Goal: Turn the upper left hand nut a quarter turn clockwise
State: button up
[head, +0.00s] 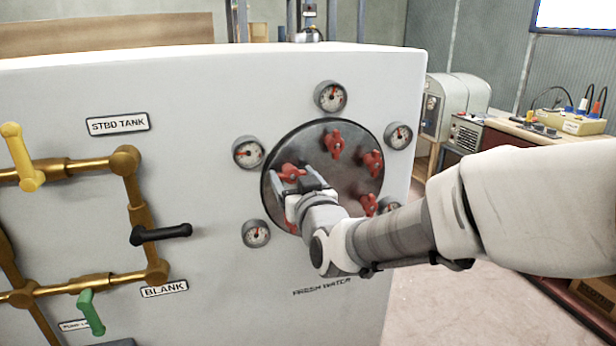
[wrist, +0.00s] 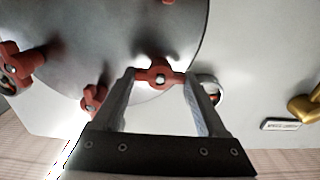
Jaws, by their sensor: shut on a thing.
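A round dark metal cover (head: 315,200) on the white panel carries several red winged nuts. My gripper reaches the cover from the lower right. It is shut on the upper left nut (head: 291,171), with one finger on each side. In the wrist view this red nut (wrist: 159,74) sits between the fingertips of my gripper (wrist: 159,77), its wings spanning between them and a bright stud end at its middle. Other red nuts show at the top (head: 333,143), upper right (head: 371,163) and lower right (head: 369,204). A lower left nut is mostly hidden behind my gripper.
Several round gauges ring the cover, one at the left (head: 247,152) and one at the top (head: 330,96). Brass pipes with a yellow handle (head: 22,157), a black handle (head: 161,234) and a green handle (head: 91,312) stand out at the left. A bench (head: 530,130) is at the right.

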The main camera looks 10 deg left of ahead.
jog(key=c, duration=0.5)
jog(key=shift+m, duration=0.3)
jog(key=m+b, duration=0.1)
jog(key=m, duration=0.1)
jog(key=shift+m+b, duration=0.3)
jog(key=shift+b, duration=0.1)
jog(key=m+b, duration=0.1)
jog(key=m, duration=0.2)
jog(key=shift+f+m, duration=0.1)
jog(key=shift+m, duration=0.2)
jog(key=m+b, duration=0.1)
jog(key=m, duration=0.4)
jog(key=shift+w+d+m, duration=0.1)
jog(key=shift+m, duration=0.2)
jog(key=m+b, duration=0.1)
jog(key=m, duration=0.4)
jog(key=shift+m, duration=0.3)
